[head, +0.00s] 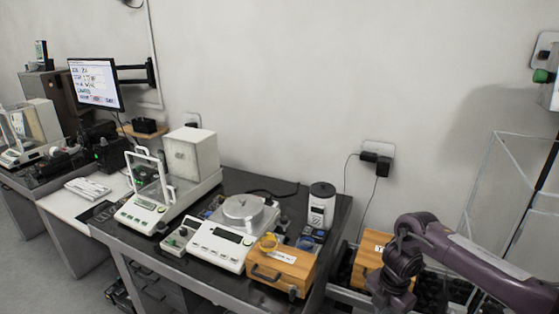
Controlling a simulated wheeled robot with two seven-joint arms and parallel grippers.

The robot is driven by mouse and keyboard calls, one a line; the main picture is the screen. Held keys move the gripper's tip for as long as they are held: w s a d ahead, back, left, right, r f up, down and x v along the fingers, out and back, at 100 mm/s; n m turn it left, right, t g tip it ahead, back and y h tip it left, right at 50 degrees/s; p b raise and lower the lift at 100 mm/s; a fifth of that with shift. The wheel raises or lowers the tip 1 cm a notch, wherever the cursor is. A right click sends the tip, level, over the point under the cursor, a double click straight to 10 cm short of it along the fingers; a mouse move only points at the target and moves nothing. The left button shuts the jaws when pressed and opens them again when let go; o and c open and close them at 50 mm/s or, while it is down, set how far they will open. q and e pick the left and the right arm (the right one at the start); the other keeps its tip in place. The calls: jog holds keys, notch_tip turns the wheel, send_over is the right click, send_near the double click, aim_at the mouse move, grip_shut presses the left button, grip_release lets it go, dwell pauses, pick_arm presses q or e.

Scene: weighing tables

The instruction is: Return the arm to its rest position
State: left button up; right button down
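My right arm (475,262) comes in from the right edge, purple and dark. It bends at a joint and its end part hangs down to the bottom edge of the head view, in front of a wooden box at the right. I see no gripper fingers on it; they appear to be cut off below the frame. My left arm and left gripper are not in view.
A monitor (95,84) is on a wall arm. A transparent-walled frame (492,172) stands right.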

jog(key=a+f+m+t+y, duration=0.2)
jog(key=a+f+m+y, duration=0.35)
jog(key=a+f, duration=0.9)
jog(key=s+f+m+t+b, duration=0.1)
jog(key=s+f+m, duration=0.4)
jog(key=f, duration=0.7)
pick_arm(q)
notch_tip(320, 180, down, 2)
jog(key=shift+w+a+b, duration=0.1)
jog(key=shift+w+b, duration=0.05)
jog(key=shift+b, duration=0.2)
pick_arm(e)
jog(key=s+d+f+m+h, duration=0.2)
jog(key=s+d+f+m, duration=0.2)
jog(key=s, duration=0.8)
jog(key=s+d+f+m+g+h, duration=0.1)
jog(key=s+d+f+m+h, duration=0.1)
jog(key=s+f, duration=0.7)
jog(key=s+d+f+m+g+h, duration=0.1)
jog(key=s+d+f+m, duration=0.4)
jog(key=s, duration=1.2)
jog(key=shift+s+d+f+m+h, duration=0.25)
jog(key=shift+d+f+m+h, duration=0.15)
jog(key=shift+f, duration=0.5)
jog(key=shift+w, duration=0.1)
